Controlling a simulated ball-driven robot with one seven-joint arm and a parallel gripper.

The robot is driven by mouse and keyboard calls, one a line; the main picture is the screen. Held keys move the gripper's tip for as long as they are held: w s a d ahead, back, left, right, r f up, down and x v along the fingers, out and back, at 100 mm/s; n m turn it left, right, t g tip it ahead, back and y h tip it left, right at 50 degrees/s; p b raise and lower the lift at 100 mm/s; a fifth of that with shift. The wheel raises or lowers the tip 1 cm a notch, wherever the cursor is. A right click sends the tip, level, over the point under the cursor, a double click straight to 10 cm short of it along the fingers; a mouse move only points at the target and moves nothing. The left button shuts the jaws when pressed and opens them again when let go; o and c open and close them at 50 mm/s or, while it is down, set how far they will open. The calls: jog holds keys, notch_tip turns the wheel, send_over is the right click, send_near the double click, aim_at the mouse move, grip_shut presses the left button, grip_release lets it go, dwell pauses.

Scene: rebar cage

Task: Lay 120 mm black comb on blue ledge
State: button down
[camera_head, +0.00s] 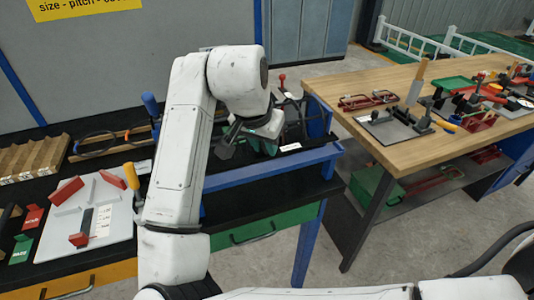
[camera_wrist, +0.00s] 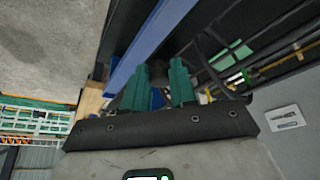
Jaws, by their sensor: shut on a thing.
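My gripper (camera_head: 262,130) hangs above the blue ledge at the right end of the black bench, partly hidden by my white arm. In the wrist view its two green fingers (camera_wrist: 159,86) stand a little apart, with a small dark thing between them. I take this for the black comb, but its shape and teeth cannot be made out. The blue ledge (camera_head: 272,171) is a long rail along the bench's front edge. It also shows as a slanting blue bar (camera_wrist: 152,42) in the wrist view, beyond the fingers.
A white board (camera_head: 95,232) with red blocks and a black bar lies at left. Wooden slotted racks (camera_head: 32,160) stand behind it. A blue upright (camera_head: 318,117) and a red-knobbed tool (camera_head: 282,80) are close to the gripper. A wooden table (camera_head: 440,100) with fixtures stands at right.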

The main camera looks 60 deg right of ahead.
aim_at(266, 151)
jog(key=shift+s+a+x, duration=0.1)
jog(key=shift+a+x, duration=0.1)
jog(key=shift+x, duration=0.75)
jog(key=shift+s+a+x, duration=0.15)
jog(key=shift+x, duration=0.85)
jog(key=shift+f, duration=0.2)
jog(key=c, duration=0.9)
grip_release()
jog(key=v, duration=1.2)
